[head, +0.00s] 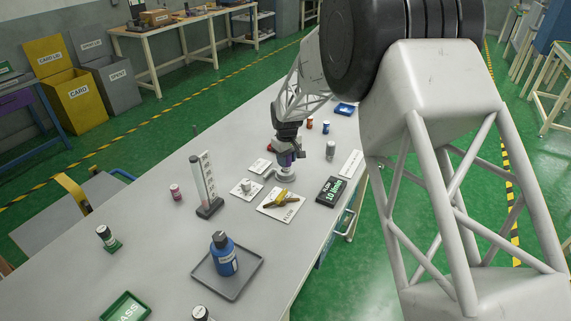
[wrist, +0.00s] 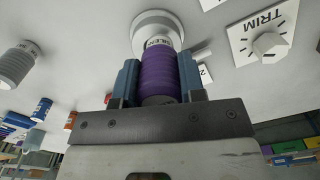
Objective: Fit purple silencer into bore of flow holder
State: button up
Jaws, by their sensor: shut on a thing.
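The purple silencer (wrist: 160,75) is a ribbed cylinder with a pale printed label near its far end. My gripper (wrist: 158,62) is shut on it, with one blue finger on each side. The silencer's far end meets or overlaps the round pale grey flow holder (wrist: 157,20) in the wrist view. The bore is hidden behind the silencer, so I cannot tell whether the end is inside it. In the head view, my gripper (head: 287,150) points down with the purple silencer (head: 287,160) directly over the flow holder (head: 285,176) on the table.
A grey ribbed cylinder (wrist: 17,64) stands left in the wrist view. The TRIM knob plate (wrist: 268,42) is at right. In the head view, a yellow-handled FLOW plate (head: 281,202), a black display (head: 330,190) and a clear column (head: 207,185) stand nearby. A blue bottle (head: 224,258) sits in a tray.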

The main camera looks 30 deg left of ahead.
jog(key=shift+w+a, duration=0.3)
jog(key=shift+w, duration=0.05)
jog(key=shift+w+a, duration=0.2)
jog(key=shift+w+a+f, duration=0.1)
jog(key=shift+w+f, duration=0.05)
jog(key=shift+f, duration=1.65)
jog(key=shift+f, duration=0.15)
jog(key=o, duration=0.9)
jog(key=shift+o, duration=0.2)
